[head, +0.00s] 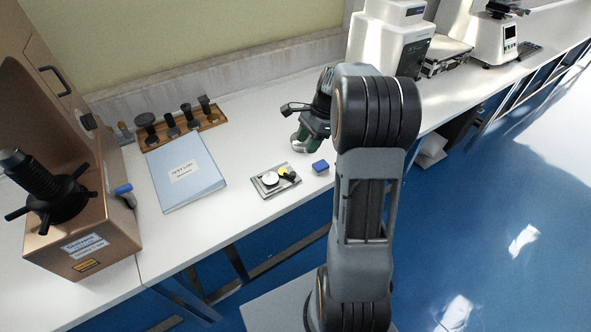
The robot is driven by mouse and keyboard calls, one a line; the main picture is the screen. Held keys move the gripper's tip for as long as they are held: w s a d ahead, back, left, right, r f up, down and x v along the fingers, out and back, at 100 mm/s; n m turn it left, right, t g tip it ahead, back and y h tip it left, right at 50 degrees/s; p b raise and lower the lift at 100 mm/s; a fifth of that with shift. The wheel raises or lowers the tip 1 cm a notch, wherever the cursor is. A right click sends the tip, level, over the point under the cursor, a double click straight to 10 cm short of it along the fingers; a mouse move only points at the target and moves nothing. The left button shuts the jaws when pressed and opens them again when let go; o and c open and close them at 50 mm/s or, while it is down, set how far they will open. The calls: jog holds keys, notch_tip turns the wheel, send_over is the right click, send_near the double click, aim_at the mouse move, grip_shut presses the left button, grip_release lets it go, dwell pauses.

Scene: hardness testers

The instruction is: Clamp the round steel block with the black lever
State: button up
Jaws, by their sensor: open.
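The round steel block (270,178) is a small pale disc lying on a flat grey base plate (262,191) near the table's front edge. The black lever (289,175) is on the same plate, just right of the disc, with a yellow part (283,171) beside it. Whether the lever touches the disc is too small to tell. My gripper (298,146) is open, with greenish fingers, above the table behind and slightly right of the plate. It is apart from the lever. My arm hides part of the table to the right.
A blue block (320,166) sits right of the plate. A blue folder (185,175) lies to the left. A wooden rack (209,122) with several dark anvils stands behind it. A large brown tester (112,230) stands at far left. White instruments (385,45) stand at the back right.

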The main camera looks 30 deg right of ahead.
aim_at(293, 173)
jog(key=x, duration=1.1)
jog(key=shift+a+f, duration=0.1)
jog(key=shift+f, duration=0.15)
jog(key=shift+c, duration=0.3)
